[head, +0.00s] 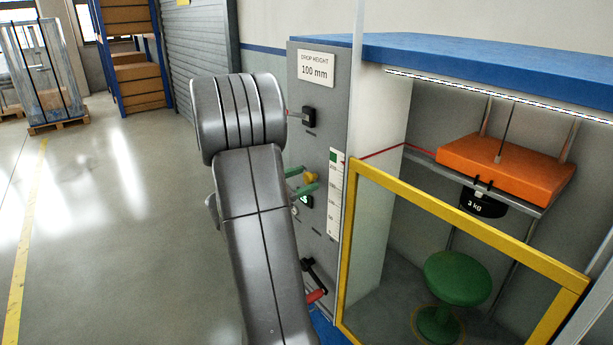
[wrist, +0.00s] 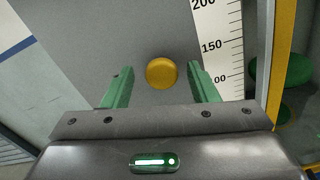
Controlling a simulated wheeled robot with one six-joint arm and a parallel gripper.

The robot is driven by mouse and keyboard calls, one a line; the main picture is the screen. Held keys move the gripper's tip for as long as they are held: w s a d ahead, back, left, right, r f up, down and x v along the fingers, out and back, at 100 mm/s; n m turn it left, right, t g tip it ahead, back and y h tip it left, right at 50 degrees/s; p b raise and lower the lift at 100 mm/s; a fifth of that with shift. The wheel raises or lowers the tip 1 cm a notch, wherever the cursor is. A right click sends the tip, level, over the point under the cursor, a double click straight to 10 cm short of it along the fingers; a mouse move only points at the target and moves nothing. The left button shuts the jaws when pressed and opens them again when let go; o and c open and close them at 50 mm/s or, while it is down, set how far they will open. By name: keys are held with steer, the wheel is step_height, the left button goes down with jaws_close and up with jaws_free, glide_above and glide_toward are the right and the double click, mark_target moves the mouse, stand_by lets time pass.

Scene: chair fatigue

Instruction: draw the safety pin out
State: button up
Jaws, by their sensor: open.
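A round yellow knob (wrist: 161,73), which looks like the head of the safety pin, stands out from the grey front panel (head: 318,140). It also shows, partly covered, in the head view (head: 311,177). My gripper (wrist: 159,68) is open, with one green finger on each side of the knob. Gaps show between the knob and both fingers in the wrist view, so it is not gripped. The knob's shaft and the hole behind it are hidden. In the head view my gripper (head: 309,180) is close to the panel, partly behind my arm.
A white scale (head: 335,195) is right of the knob. Below are a black lever with a red grip (head: 316,296); above, a small black box (head: 309,117). A yellow-framed guard (head: 465,215) fronts the bay with an orange block (head: 500,168), a 3 kg weight (head: 483,206) and green stool (head: 457,278).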

steer(key=shift+x, duration=0.85)
steer(key=shift+s, duration=0.1)
jaws_close()
steer(key=b+v, duration=0.1)
steer(key=v, duration=0.6)
steer(key=shift+c, duration=2)
jaws_free()
steer(key=o, duration=0.4)
steer(key=shift+s+a, duration=0.1)
steer(key=shift+a, duration=0.1)
